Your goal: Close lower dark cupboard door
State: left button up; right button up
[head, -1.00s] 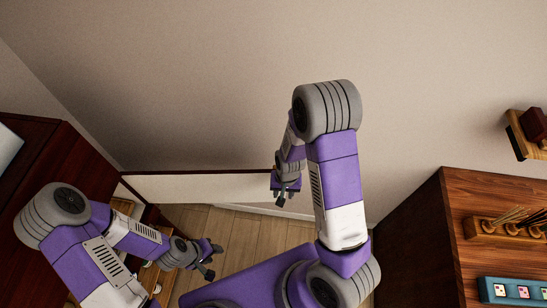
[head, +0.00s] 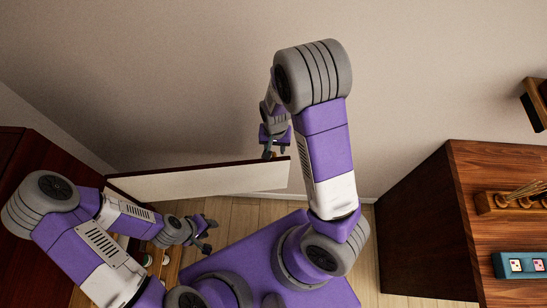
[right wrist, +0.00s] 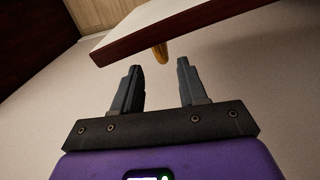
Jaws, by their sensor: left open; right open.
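The cupboard door (head: 205,181) stands open from the dark red cupboard (head: 60,160) at the left of the head view. Its white inner face and dark top edge show. My right gripper (head: 274,152) is open and empty beyond the door's free end, on its outer side. In the right wrist view the door's dark edge (right wrist: 150,37) and a yellow handle (right wrist: 160,53) lie just ahead of the open fingers (right wrist: 158,88); contact cannot be told. My left gripper (head: 208,235) is open and empty on the inner side, near the cupboard opening.
Several items show inside the cupboard, partly hidden by my left arm. A brown wooden cabinet (head: 420,220) stands at the right, with a rack (head: 510,203) and a blue tray (head: 520,264) on top. A plain wall (head: 170,80) lies behind the door.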

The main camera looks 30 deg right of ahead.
aim_at(274, 153)
jog(key=shift+w+f, duration=0.2)
jog(key=shift+f, duration=0.25)
jog(key=shift+w+f, duration=0.2)
jog(key=shift+f, duration=0.25)
pick_arm(q)
jog(key=shift+w+f+b, duration=0.15)
jog(key=shift+f+b, duration=0.25)
jog(key=shift+f, duration=0.2)
jog(key=shift+w+f+b, duration=0.15)
jog(key=shift+f+b, duration=0.25)
jog(key=shift+f, duration=0.2)
pick_arm(e)
jog(key=shift+s+f, duration=0.1)
jog(key=shift+f, duration=3.45)
grip_shut()
